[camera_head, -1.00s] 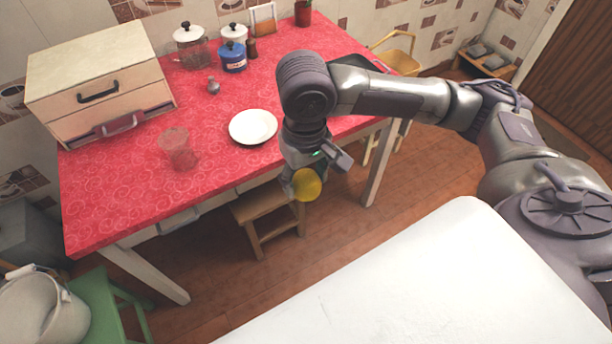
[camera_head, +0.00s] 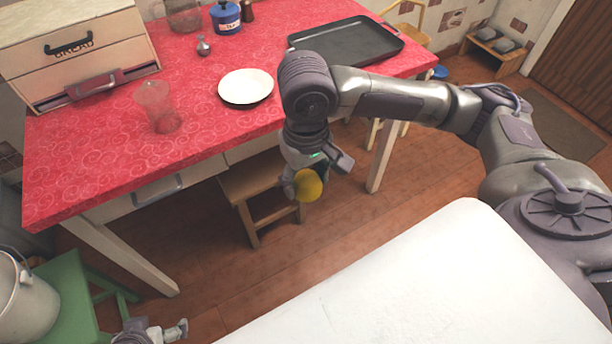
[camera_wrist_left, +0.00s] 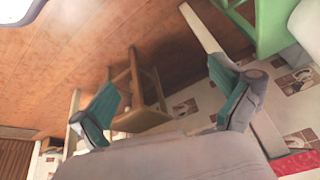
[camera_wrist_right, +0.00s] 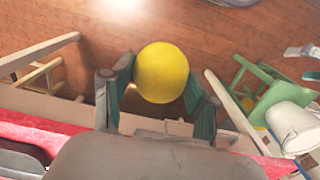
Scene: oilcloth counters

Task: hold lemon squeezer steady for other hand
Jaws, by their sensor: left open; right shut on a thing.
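My right gripper (camera_head: 304,178) is shut on a yellow round thing (camera_head: 310,185), which looks like a lemon, and holds it in the air in front of the table's front edge. In the right wrist view the yellow thing (camera_wrist_right: 162,72) sits between both fingers. A small grey metal thing with a knob (camera_head: 203,46) stands on the red table; it may be the lemon squeezer, but I cannot tell. My left gripper (camera_head: 172,332) shows at the bottom edge of the head view, low and away from the table. In the left wrist view its fingers (camera_wrist_left: 168,112) are open and empty.
The red table (camera_head: 95,165) holds a white plate (camera_head: 246,87), a clear glass (camera_head: 158,106), a dark tray (camera_head: 345,42), a blue canister (camera_head: 225,17) and a bread box (camera_head: 85,50). A wooden stool (camera_head: 255,185) stands underneath. A green stool (camera_head: 65,300) with a bucket (camera_head: 22,305) is at left.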

